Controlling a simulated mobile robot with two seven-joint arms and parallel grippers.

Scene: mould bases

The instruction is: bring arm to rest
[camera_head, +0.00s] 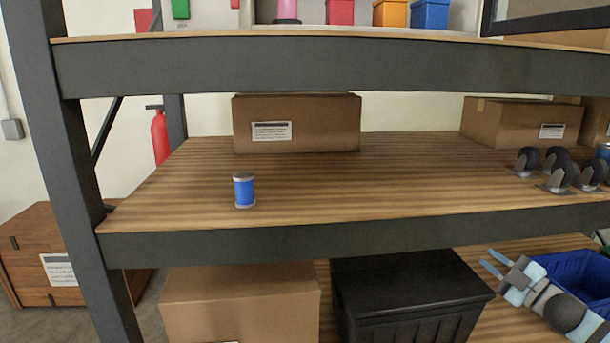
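My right gripper (488,259) is at the lower right, its arm coming in from the right edge. Its two fingers point up and left and stand apart, with nothing between them. It shows in front of the lower shelf, over the right end of the black crate (410,290) and left of the blue bin (572,277). I cannot tell whether it touches either. My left gripper is not in view. A small blue can (243,190) stands upright on the middle shelf (350,180), well away from my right gripper.
Cardboard boxes stand at the back of the middle shelf, one in the centre (296,125) and one at the right (520,122). Several casters (560,172) lie at its right end. The dark shelf beam (350,232) runs above my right gripper. Another cardboard box (240,305) stands below.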

